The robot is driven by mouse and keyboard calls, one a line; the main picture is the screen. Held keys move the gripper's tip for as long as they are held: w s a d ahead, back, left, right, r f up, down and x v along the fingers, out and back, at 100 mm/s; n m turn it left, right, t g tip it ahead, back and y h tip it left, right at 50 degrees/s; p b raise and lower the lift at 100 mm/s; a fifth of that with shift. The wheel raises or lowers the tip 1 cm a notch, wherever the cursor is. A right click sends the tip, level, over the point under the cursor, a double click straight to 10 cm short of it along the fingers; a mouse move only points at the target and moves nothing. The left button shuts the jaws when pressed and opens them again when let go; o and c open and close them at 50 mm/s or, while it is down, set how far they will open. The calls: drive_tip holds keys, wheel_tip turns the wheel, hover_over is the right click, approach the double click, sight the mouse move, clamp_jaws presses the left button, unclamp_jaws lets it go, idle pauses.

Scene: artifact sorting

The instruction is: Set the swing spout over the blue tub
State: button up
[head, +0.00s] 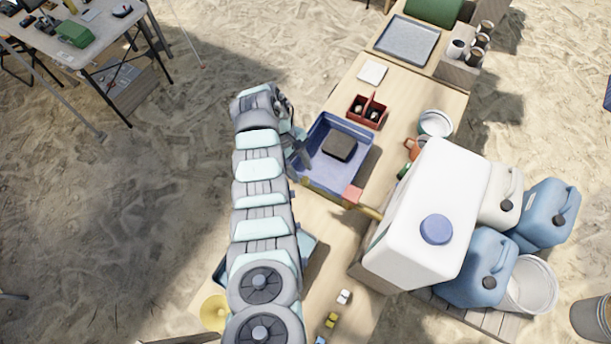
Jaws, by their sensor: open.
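A blue tub (368,160) sits on the wooden table with a dark block inside it. A yellowish spout (370,212) sticks out from the large white water container (430,205) toward the tub's near edge. Its outer end is hard to make out beside a small pinkish-orange block (353,194). I cannot tell whether the spout's outlet lies over the tub. My gripper (300,153) is open at the tub's left rim, apart from the visible part of the spout. My arm hides part of the gripper and the table to the left.
A red divided box (368,111) and a white square (372,73) lie behind the tub. Blue jugs (478,266) stand right of the white container. Another light-blue item (307,245) is partly under my arm. Small blocks (332,320) lie at the front.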

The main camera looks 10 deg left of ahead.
sight(305, 178)
drive_tip(key=shift+x, duration=2.35)
clamp_jaws()
